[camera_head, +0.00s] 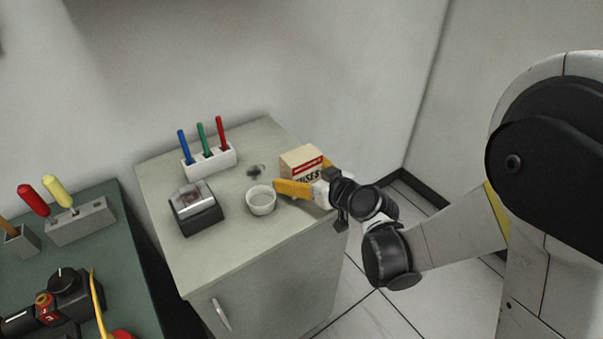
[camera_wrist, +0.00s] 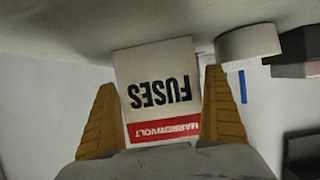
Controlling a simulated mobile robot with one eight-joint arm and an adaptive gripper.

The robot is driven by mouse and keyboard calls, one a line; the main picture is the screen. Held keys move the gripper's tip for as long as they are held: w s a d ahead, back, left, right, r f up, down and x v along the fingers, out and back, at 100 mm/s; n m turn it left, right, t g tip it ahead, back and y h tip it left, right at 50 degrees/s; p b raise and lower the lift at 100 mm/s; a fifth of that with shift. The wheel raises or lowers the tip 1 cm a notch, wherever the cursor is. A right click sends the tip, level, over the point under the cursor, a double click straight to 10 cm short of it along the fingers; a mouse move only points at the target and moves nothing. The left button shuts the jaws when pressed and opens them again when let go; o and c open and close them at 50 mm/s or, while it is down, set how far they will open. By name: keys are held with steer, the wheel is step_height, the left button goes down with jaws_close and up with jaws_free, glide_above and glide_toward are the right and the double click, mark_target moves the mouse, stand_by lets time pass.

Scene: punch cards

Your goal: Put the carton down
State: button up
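The carton (camera_head: 301,159) is a cream box with a red band and the word FUSES. It is upright at the right part of the grey cabinet top (camera_head: 235,245). My gripper (camera_head: 310,177) reaches in from the right, its yellow fingers on either side of the carton. In the wrist view the carton (camera_wrist: 155,75) appears upside down between the fingers (camera_wrist: 162,115), which press on its sides. Its lower edge seems a little above the surface there. In the head view the fingers and wrist hide its base.
A white bowl (camera_head: 261,201) stands just left of the carton. A black punch (camera_head: 196,212), a white pen holder (camera_head: 209,161) with three pens, and a small dark item (camera_head: 256,171) are farther left. The cabinet's front area is clear. A green bench (camera_head: 117,240) stands at left.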

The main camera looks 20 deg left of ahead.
steer(key=shift+s+d+r+p, duration=0.2)
steer(key=shift+r+p, duration=0.1)
steer(key=shift+r, duration=0.05)
steer(key=p+v, duration=0.3)
steer(key=v, duration=0.8)
steer(key=shift+s+d, duration=0.1)
steer(key=shift+s, duration=0.05)
steer(key=s+d+r+m+h, duration=0.2)
steer(key=s+d+m+h, duration=0.1)
steer(key=d, duration=0.5)
steer(key=s+d+r+m+g+h, duration=0.1)
steer(key=s+d+r+m+h, duration=0.1)
steer(key=d, duration=0.7)
steer(key=s+d+r+m+h, duration=0.2)
steer(key=s+d+m+h, duration=0.3)
steer(key=s+d, duration=0.3)
steer(key=shift+d+r+g, duration=0.15)
steer(key=shift+d+g, duration=0.25)
steer(key=shift+d, duration=0.15)
steer(key=shift+w, duration=0.1)
